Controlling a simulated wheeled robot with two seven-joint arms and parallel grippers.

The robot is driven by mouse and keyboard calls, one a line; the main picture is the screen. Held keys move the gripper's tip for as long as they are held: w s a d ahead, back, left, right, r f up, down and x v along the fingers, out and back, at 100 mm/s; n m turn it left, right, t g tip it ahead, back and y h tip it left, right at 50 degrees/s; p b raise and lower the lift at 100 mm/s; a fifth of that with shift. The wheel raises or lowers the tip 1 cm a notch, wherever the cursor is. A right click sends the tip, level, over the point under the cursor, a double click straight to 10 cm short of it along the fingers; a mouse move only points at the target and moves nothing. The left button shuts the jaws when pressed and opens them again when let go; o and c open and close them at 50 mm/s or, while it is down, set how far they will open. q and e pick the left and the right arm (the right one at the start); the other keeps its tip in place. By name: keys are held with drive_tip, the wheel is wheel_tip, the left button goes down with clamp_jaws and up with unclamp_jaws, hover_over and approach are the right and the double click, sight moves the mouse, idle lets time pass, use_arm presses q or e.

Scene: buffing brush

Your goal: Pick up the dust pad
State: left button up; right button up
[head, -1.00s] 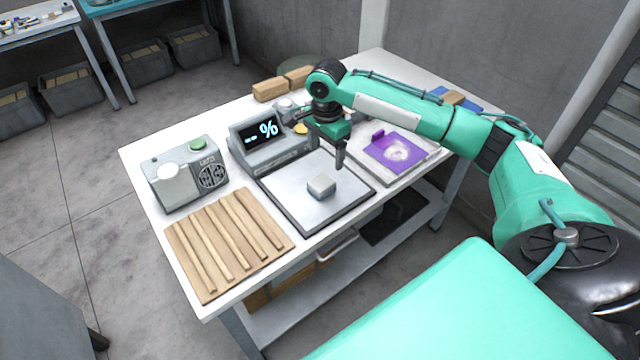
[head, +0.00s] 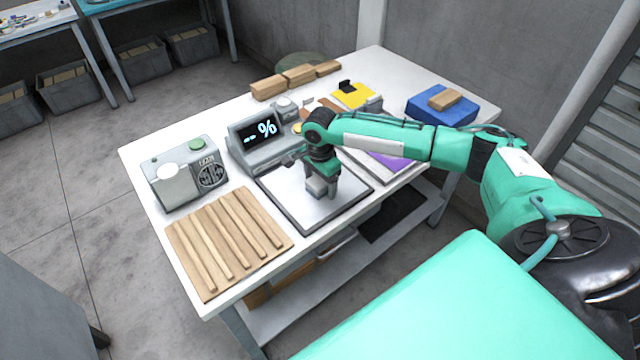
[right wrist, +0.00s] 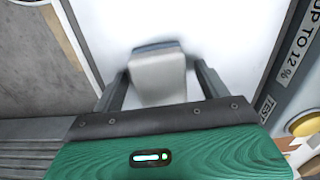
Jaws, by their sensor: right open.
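A small light-grey block, which I take for the dust pad (right wrist: 158,75), sits on the pale plate of the meter station. In the head view the plate (head: 282,200) shows around my right gripper (head: 320,186), which is low over the block and partly hides it. In the right wrist view the block lies between the two fingers of my open right gripper (right wrist: 161,86), with a finger on either side. I cannot tell whether either finger touches it. My left gripper is not in view.
The "%" display unit (head: 265,140) stands just behind the plate. A slatted wooden board (head: 228,243) and a grey device (head: 187,174) are to the left. A purple pad (head: 393,163) lies right, partly under my arm. A blue block (head: 425,108) is farther back.

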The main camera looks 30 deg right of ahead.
sight(320, 180)
drive_tip(key=c, duration=1.1)
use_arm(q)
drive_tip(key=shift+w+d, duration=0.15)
use_arm(e)
drive_tip(key=shift+o, duration=0.2)
drive_tip(key=shift+r, duration=0.1)
